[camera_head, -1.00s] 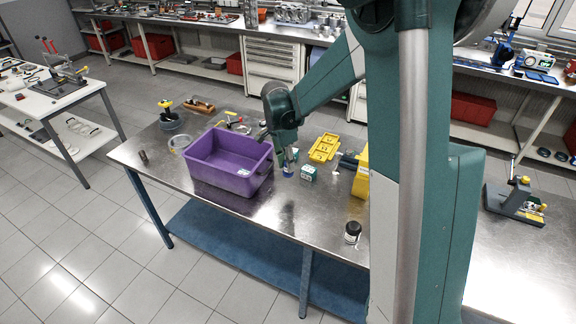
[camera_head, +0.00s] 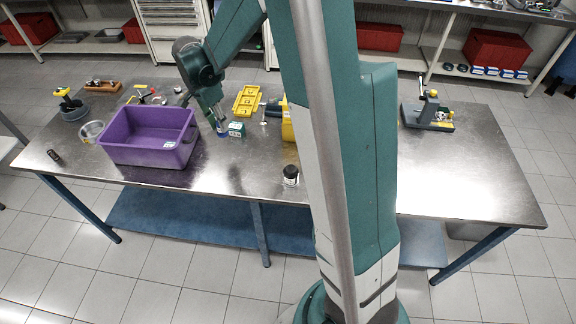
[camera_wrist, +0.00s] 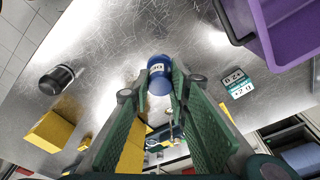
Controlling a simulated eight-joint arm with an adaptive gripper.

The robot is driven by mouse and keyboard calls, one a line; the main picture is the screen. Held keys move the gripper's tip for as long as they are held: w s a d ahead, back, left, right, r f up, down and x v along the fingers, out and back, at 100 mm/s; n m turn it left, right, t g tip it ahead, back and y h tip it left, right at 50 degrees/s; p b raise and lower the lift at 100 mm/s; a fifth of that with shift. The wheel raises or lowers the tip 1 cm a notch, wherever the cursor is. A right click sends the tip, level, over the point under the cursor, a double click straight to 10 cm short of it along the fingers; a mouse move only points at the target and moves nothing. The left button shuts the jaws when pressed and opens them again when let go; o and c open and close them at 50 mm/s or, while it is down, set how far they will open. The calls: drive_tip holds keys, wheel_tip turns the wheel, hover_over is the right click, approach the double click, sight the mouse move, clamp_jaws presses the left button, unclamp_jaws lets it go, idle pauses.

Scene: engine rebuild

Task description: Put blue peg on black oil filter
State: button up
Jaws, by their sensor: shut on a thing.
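My gripper (camera_wrist: 161,88) is shut on the blue peg (camera_wrist: 160,68), a short blue cylinder with a white label. In the head view my gripper (camera_head: 220,122) points down near the purple bin's right side, with the blue peg (camera_head: 223,133) low at its tip. I cannot tell whether the peg touches the table. The black oil filter (camera_head: 291,171), a small black can with a white label band, stands to the right and nearer the table's front edge. It also shows at the left in the wrist view (camera_wrist: 57,80), apart from the peg. Its top looks clear.
The purple bin (camera_head: 150,155) is left of my gripper. A yellow tray (camera_head: 247,101) lies behind, and a yellow block (camera_head: 288,122) stands farther right. Bare steel table (camera_head: 250,165) lies in front.

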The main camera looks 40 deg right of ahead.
drive_tip(key=s+d+r+p, duration=0.1)
drive_tip(key=s+d+r, duration=0.1)
drive_tip(key=s+d, duration=0.3)
drive_tip(key=s+d+r+p, duration=0.1)
drive_tip(key=s+d+r, duration=0.15)
drive_tip(key=s, duration=0.45)
wheel_tip(320, 180, up, 2)
drive_tip(key=m+p, duration=0.1)
drive_tip(key=m, duration=0.1)
hover_over(291, 168)
drive_tip(key=shift+r, duration=0.2)
drive_tip(key=shift+f, duration=0.1)
drive_tip(key=shift+f, duration=2.85)
drive_tip(key=shift+f, duration=0.15)
drive_tip(key=shift+f, duration=1.95)
drive_tip(key=shift+f, duration=0.2)
